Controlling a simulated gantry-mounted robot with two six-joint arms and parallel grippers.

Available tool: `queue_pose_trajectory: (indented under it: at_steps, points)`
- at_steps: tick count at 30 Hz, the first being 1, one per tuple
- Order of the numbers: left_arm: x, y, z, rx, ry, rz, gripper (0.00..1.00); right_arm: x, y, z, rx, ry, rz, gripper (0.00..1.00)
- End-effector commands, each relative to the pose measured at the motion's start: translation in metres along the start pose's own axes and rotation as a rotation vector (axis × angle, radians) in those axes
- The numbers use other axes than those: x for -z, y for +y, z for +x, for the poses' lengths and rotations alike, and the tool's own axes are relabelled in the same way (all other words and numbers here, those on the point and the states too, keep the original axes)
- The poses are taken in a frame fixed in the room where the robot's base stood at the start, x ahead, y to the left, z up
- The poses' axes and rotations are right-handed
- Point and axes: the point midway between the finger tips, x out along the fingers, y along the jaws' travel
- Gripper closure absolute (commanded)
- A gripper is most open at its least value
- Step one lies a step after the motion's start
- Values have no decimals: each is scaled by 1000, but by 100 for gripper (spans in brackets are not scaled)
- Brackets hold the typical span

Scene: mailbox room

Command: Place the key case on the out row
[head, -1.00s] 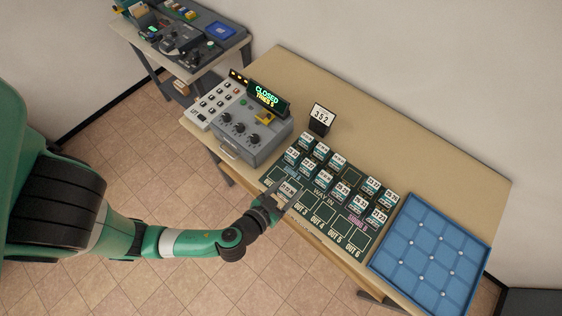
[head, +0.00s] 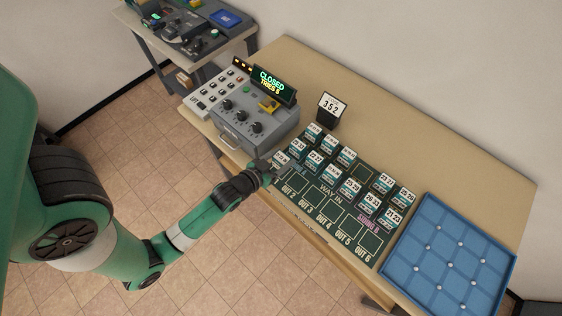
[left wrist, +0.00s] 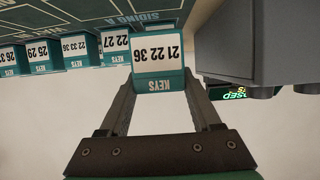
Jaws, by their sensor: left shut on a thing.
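My left gripper (head: 268,172) is shut on a key case (head: 281,158) at the left end of the dark green board, beside the grey console. In the left wrist view the white-faced, teal key case (left wrist: 158,55) sits between the two fingers (left wrist: 160,95); its numbers appear upside down. The out row (head: 326,214) runs along the board's front edge, with bare outlined slots marked OUT 2 to OUT 6. The arm and gripper cover the row's left end. I cannot tell whether the held case touches the board. My right gripper is not in view.
Several other key cases (head: 350,188) stand in the rows behind. A grey console (head: 256,120) with knobs and a display reading CLOSED is close left of the gripper. A blue tray (head: 450,255) lies to the right.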

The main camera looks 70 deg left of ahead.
Motion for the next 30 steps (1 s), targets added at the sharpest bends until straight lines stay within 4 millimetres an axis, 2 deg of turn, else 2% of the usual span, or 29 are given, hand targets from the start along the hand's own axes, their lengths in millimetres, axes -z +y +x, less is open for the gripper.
queue_pose_trajectory:
  at_steps: [2,4,7,17,18,22,23,30]
  points:
    - [-5,-6,6,6,1,-3,95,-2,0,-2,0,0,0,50]
    - [-20,-5,12,2,0,-1,95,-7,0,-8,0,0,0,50]
    - [-32,-4,16,2,0,0,95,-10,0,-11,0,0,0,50]
    - [-33,-4,17,2,1,-1,95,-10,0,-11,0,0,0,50]
    - [-34,-4,17,2,1,-1,32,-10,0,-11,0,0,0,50]
    - [-33,-4,17,2,0,-1,8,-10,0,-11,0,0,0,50]
    - [-33,-4,17,2,0,-1,6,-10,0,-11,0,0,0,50]
    - [-33,-4,16,2,0,-1,6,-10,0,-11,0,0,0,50]
